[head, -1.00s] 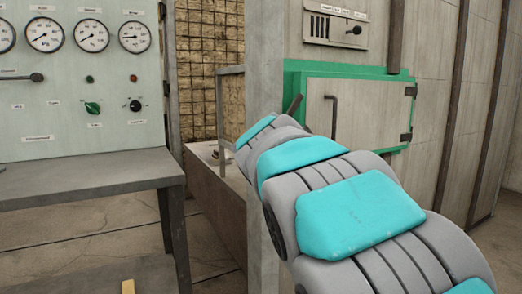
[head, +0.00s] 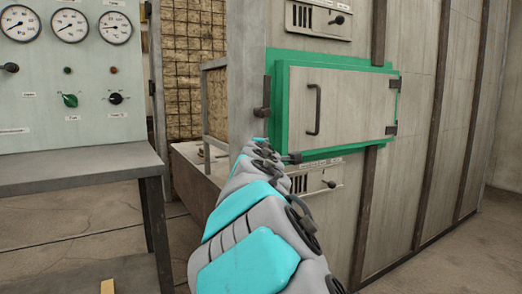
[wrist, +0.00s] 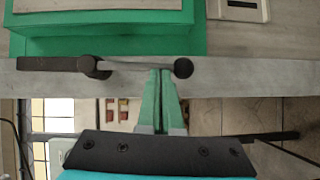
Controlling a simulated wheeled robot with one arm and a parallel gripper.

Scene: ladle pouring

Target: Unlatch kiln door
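The kiln door (head: 345,104) is a pale panel with a dark pull handle (head: 314,108) inside a green frame (head: 283,115). It looks closed. In the wrist view the latch bar (wrist: 48,64) lies left of a round pivot, and a thin rod runs right to a ball end (wrist: 183,68). My gripper (wrist: 160,73) has its green fingers together, tips at this rod, beside the ball. Whether they touch it I cannot tell. Nothing shows held between them.
Small vented panels with levers sit above (head: 318,18) and below (head: 315,178) the door. A gauge panel (head: 60,80) and grey table (head: 75,165) stand at left. A metal post (head: 246,65) rises close to the latch.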

